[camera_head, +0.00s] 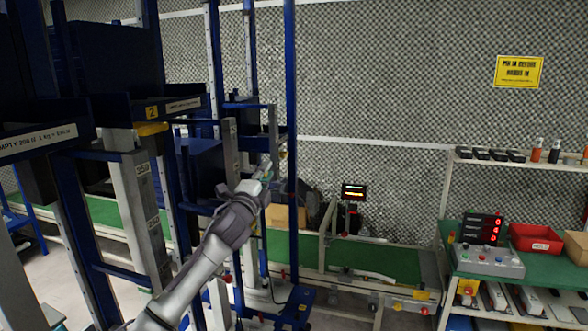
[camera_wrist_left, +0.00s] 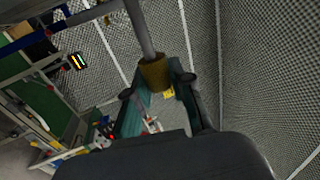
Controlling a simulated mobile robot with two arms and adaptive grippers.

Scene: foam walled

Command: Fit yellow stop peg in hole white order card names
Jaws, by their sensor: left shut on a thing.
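My left gripper (camera_head: 264,172) reaches up and away to the rack's far uprights in the head view. In the left wrist view its fingers (camera_wrist_left: 158,88) are closed about a dull yellow piece with a grey rod (camera_wrist_left: 153,73), which I take for the yellow stop peg. The rod runs to the top edge of that view. Grey uprights (camera_head: 231,160) stand beside the gripper in the head view; I cannot make out their holes. I cannot pick out a white order card or read one. My right gripper is not in view.
Blue rack posts (camera_head: 291,100) stand close to my left arm. A shelf label strip (camera_head: 38,141) and a yellow "2" plate (camera_head: 152,112) are at left. A green conveyor (camera_head: 385,262) lies behind. A bench at right holds a red bin (camera_head: 535,238) and red displays (camera_head: 482,229).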

